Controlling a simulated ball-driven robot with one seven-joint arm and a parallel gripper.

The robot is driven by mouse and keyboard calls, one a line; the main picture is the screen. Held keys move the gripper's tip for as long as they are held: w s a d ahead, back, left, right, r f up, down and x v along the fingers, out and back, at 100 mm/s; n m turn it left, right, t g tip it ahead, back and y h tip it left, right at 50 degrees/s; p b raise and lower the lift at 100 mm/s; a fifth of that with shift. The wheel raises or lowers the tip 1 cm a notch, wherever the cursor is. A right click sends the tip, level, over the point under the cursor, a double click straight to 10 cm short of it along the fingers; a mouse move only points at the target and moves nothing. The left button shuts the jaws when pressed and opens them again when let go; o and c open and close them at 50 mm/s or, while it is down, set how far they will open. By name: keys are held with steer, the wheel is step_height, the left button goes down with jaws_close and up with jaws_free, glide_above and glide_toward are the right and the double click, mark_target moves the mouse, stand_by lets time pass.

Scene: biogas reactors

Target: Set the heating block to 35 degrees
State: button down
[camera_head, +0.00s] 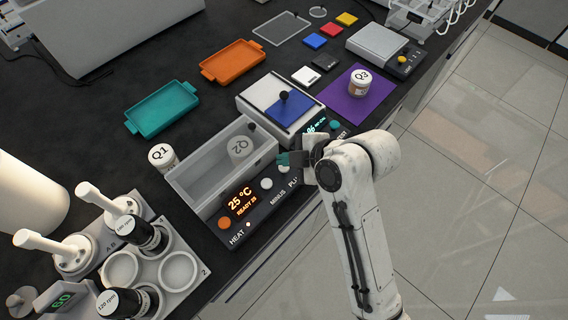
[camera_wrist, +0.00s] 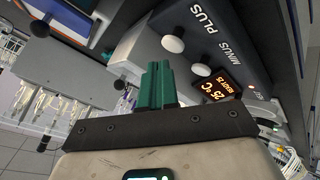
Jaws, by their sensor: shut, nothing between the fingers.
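The heating block (camera_head: 178,180) is a grey open-topped box with a sloped dark front panel. Its orange display (camera_head: 240,199) reads 25 °C and READY 25, and it also shows in the wrist view (camera_wrist: 222,85). An orange button (camera_head: 224,222) sits by the HEAT label. A white button (camera_head: 266,184) sits by the MINUS label; the button by PLUS is partly hidden by my gripper. My gripper (camera_head: 284,158) has teal fingers, shut and empty, near the PLUS end of the panel. The fingers (camera_wrist: 157,86) show in the wrist view with white buttons (camera_wrist: 172,44) beyond; contact cannot be told.
A jar marked Q2 (camera_head: 241,148) stands in the block; jar Q1 (camera_head: 162,157) is beside it. A device with a blue plate (camera_head: 293,113) and teal display adjoins on the right. Jar Q3 (camera_head: 360,80) stands on a purple mat (camera_head: 340,97). Open floor lies at the front right.

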mark_target(288, 169)
steer(key=shift+f, duration=0.15)
stand_by(0.4)
steer(key=shift+f, duration=0.3)
steer(key=shift+f+b, duration=0.9)
stand_by(1.1)
steer(key=shift+r, duration=0.1)
steer(key=shift+r+p, duration=1.1)
steer(key=shift+r, duration=0.15)
steer(key=shift+r+p, duration=2.1)
steer(key=shift+r, duration=0.45)
stand_by(0.5)
